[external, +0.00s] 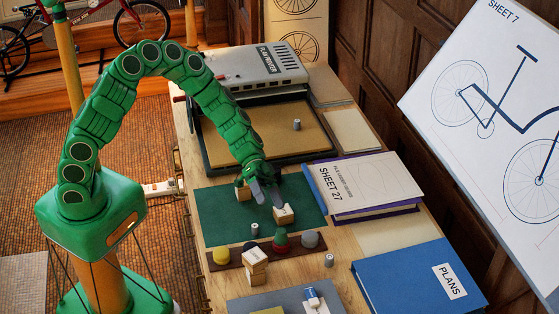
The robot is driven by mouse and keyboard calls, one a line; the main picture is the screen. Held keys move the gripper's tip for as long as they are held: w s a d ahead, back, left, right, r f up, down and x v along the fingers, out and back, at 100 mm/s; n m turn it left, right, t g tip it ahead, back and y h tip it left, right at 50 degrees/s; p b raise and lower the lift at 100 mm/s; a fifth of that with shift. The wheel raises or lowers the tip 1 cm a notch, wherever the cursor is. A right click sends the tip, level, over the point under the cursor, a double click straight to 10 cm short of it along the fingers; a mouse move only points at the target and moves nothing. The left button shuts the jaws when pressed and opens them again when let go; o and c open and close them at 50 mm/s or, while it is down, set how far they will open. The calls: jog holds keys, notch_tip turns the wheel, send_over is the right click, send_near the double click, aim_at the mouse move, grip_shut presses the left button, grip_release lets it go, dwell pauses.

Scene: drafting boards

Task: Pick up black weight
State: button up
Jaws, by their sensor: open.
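A dark, black-looking weight (250,246) sits in a brown rack strip on the table, between the yellow weight (221,256) and the green weight (280,239). Only its top shows; stacked wooden blocks (255,259) hide its lower part. A grey weight (310,238) stands at the right end of the row. My gripper (267,194) is open over the green mat (216,211), beyond the row of weights. It points down, with a wooden block (284,215) close to its right fingertip; I cannot tell if they touch.
Another wooden block (243,194) is beside my gripper. Small grey cylinders stand near the rack (255,229), at its right (329,260) and on the press bed (297,124). Books (365,183) and a blue binder (410,280) lie on the right. A grey tray (270,302) is in front.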

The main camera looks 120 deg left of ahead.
jog(key=d+n+t, duration=0.1)
jog(key=d+n, duration=0.1)
jog(key=n, duration=0.4)
jog(key=n+y, duration=0.3)
jog(key=n, duration=1.9)
send_near(249, 245)
jog(key=w, duration=0.3)
jog(key=shift+w+d+f, duration=0.25)
jog(key=shift+d, duration=0.1)
jog(key=shift+s+d+f+n+y, duration=0.25)
jog(key=shift+s+d+n+y, duration=0.1)
jog(key=shift+n, duration=0.55)
jog(key=shift+x, duration=3.95)
jog(key=c, duration=1.5)
